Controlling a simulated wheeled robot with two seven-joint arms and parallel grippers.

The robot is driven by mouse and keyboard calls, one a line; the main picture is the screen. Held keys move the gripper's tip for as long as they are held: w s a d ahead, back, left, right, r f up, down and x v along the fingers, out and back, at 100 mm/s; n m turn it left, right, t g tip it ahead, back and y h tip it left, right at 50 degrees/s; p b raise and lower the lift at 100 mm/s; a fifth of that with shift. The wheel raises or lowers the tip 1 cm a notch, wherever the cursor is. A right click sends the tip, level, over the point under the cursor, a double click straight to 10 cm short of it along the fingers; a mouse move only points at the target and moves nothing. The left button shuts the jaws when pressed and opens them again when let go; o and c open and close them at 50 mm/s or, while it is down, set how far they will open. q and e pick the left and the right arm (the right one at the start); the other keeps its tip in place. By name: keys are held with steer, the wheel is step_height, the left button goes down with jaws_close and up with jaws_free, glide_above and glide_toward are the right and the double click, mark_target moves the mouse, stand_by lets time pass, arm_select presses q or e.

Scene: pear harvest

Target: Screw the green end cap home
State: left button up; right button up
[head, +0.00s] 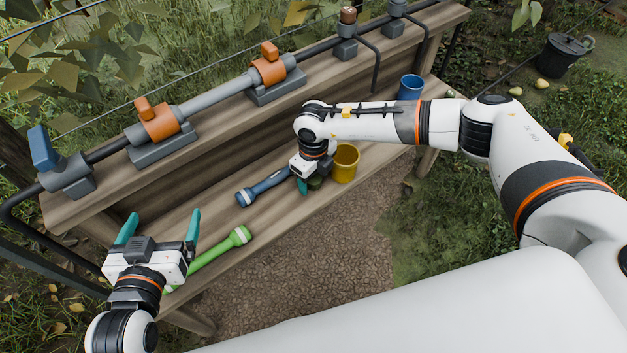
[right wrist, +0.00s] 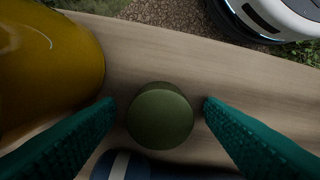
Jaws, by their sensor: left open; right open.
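A dark green round cap (right wrist: 160,115) stands on the wooden bench between the spread teal fingers of my right gripper (right wrist: 160,108), with a gap on each side. In the head view the cap (head: 315,183) is mostly hidden by my right gripper (head: 308,186), which is low over the bench. My left gripper (head: 160,222) is open and empty above the bench's left end. A bright green tube (head: 215,251) with a pale band near its wider end lies beside it, partly hidden by the gripper.
A blue tube (head: 264,187) lies left of my right gripper and shows at the bottom of the right wrist view (right wrist: 135,168). A yellow cup (head: 345,166) stands close on the right, a blue cup (head: 410,87) farther back. Pipes with orange-handled valves (head: 158,120) line the raised shelf.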

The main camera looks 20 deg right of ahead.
mark_target(314, 178)
steer(key=shift+c, duration=0.3)
steer(key=c, duration=1)
steer(key=shift+r, duration=0.2)
step_height(314, 178, up, 9)
steer(key=p, duration=0.2)
steer(key=shift+p, duration=0.3)
arm_select(q)
steer(key=s+a+f+g+y, duration=0.2)
steer(key=s+a+f+g, duration=0.1)
steer(key=s+f+g, duration=0.4)
steer(key=shift+s+a, duration=0.15)
steer(key=shift+s, duration=0.3)
arm_select(e)
steer(key=shift+r, duration=0.3)
arm_select(q)
steer(key=shift+f, duration=0.1)
steer(key=shift+c, duration=0.5)
